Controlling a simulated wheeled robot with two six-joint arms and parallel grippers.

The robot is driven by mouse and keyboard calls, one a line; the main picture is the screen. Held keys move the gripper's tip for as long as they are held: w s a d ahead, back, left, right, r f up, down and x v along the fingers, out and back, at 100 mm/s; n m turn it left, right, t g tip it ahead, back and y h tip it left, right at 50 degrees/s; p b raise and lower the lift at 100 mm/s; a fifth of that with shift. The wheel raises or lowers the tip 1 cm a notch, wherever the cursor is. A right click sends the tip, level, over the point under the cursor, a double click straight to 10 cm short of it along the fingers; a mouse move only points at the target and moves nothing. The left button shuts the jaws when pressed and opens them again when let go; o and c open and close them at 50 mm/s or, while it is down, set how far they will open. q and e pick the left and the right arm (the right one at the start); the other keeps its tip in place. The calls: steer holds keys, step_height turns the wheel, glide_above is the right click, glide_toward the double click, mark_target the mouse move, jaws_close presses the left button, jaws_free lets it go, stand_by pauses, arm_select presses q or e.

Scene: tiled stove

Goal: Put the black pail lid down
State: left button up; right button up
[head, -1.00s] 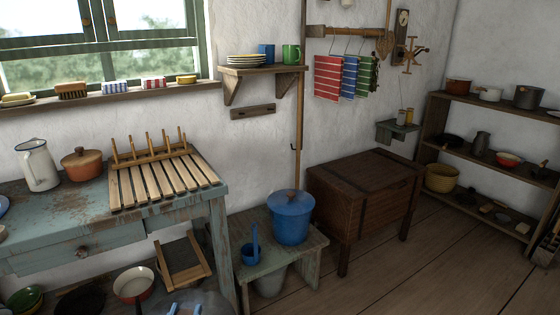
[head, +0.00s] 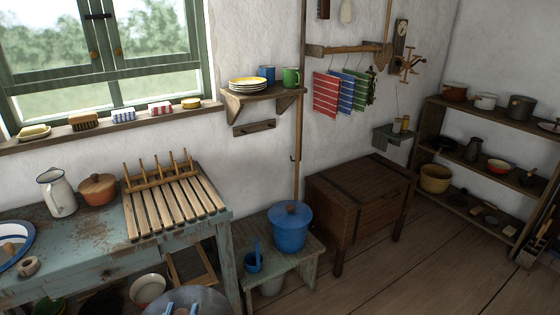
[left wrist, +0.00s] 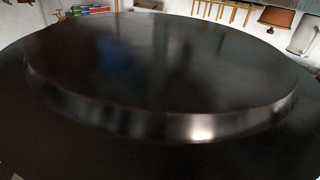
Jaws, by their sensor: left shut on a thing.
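The black pail lid (head: 208,298) shows as a dark, shiny round disc at the bottom edge of the head view, partly cut off. In the left wrist view the lid (left wrist: 160,65) fills most of the picture, with a raised round top and a wide flat rim. My left gripper (head: 182,310) shows its light blue fingertips at the lid and is shut on it. The grip itself is cut off by the frame edge. The lid is in front of the blue-green table, at its lower right. My right gripper is not in view.
The blue-green table (head: 85,238) carries a slatted rack (head: 172,207), a white jug (head: 57,192), an orange pot (head: 97,190) and a blue-rimmed basin (head: 30,240). A low bench (head: 305,265) holds a lidded blue pail (head: 290,230) and a small blue dipper (head: 253,262). Floor (head: 400,275) at right is clear.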

arm_select(q)
steer(key=shift+r, duration=0.1)
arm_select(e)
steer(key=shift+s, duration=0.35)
